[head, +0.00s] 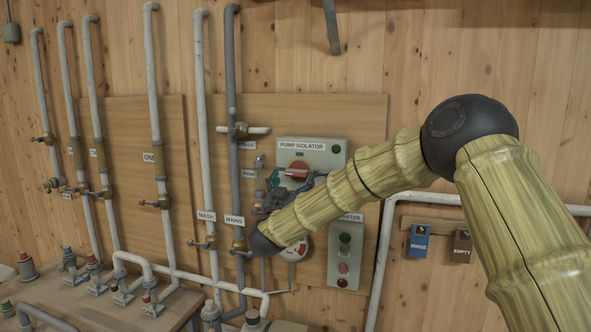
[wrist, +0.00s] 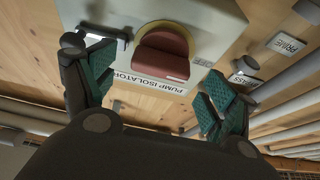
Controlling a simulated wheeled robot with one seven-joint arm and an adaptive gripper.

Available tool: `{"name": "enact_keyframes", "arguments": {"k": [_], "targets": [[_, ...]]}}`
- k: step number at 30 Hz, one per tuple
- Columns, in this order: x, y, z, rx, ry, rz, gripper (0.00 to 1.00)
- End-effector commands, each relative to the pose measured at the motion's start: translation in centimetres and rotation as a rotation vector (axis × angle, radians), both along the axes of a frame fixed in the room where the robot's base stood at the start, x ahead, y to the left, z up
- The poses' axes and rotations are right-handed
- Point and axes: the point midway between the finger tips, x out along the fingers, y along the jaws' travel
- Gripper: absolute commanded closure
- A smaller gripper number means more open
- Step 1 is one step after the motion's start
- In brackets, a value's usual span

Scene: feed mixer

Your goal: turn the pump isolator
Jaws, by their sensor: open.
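The pump isolator is a red rotary knob (head: 298,171) on a pale grey box (head: 325,156) labelled PUMP ISOLATOR, fixed to the wooden wall panel. In the wrist view the red knob (wrist: 162,53) shows upside down, beyond and between the two fingers. My gripper (wrist: 158,82) is open, with teal pads on either side of the knob and a clear gap to each. I cannot tell how far the fingertips are from the box face. In the head view my gripper (head: 290,187) is small and partly hidden by my arm, just below and left of the knob.
Vertical pipes labelled MASH (head: 205,216) and MAINS (head: 234,220) run close left of the box. A gauge (head: 296,250) and a push-button starter box (head: 346,252) sit below. Two tags, one blue (head: 419,241), hang at right. Bare wall lies above the box.

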Motion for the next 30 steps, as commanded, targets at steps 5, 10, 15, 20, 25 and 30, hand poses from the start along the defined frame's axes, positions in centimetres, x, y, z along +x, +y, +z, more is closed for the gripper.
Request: {"name": "enact_keyframes", "arguments": {"k": [5, 10, 15, 20, 25, 30], "targets": [[1.6, -0.5, 0.8, 0.001, 0.002, 0.000, 0.14], [2.2, -0.7, 1.0, 0.000, 0.000, 0.000, 0.14], [2.3, -0.7, 0.9, 0.000, 0.000, 0.000, 0.14], [2.2, -0.7, 0.9, 0.000, 0.000, 0.000, 0.23], [2.2, -0.7, 0.9, 0.000, 0.000, 0.000, 0.54], [2.2, -0.7, 0.9, 0.000, 0.000, 0.000, 0.60]]}}
